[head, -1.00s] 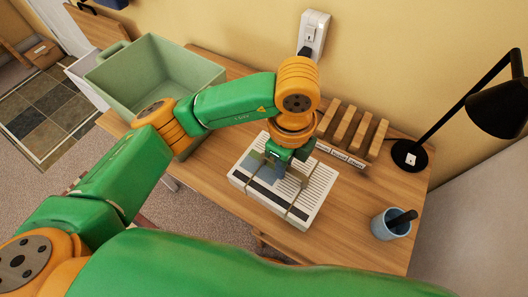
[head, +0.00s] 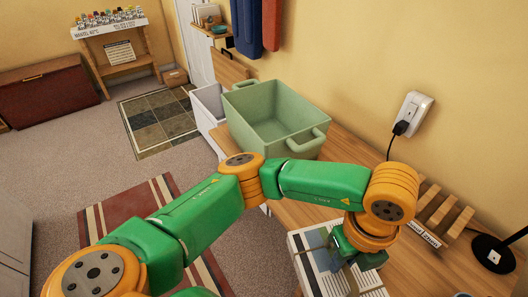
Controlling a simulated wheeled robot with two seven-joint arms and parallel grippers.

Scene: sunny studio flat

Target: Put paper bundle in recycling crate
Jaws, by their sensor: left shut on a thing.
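The paper bundle (head: 310,272), a flat white printed stack tied with string, shows at the bottom of the head view and is cut off by the lower edge. My left gripper (head: 341,259) points down over it and is shut on it; the fingertips are mostly hidden by the wrist. I cannot tell whether the bundle is clear of the desk. The recycling crate (head: 300,146), pale green with handles, stands open at the desk's far left end, beyond my forearm. The part of its inside I see looks empty. My right gripper is out of view.
The wooden desk (head: 345,148) runs along the yellow wall. A wooden slotted rack (head: 433,212) and a black lamp base (head: 492,254) stand right of the bundle. A white bin (head: 208,106) stands beyond the crate. A socket with plug (head: 411,114) is on the wall.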

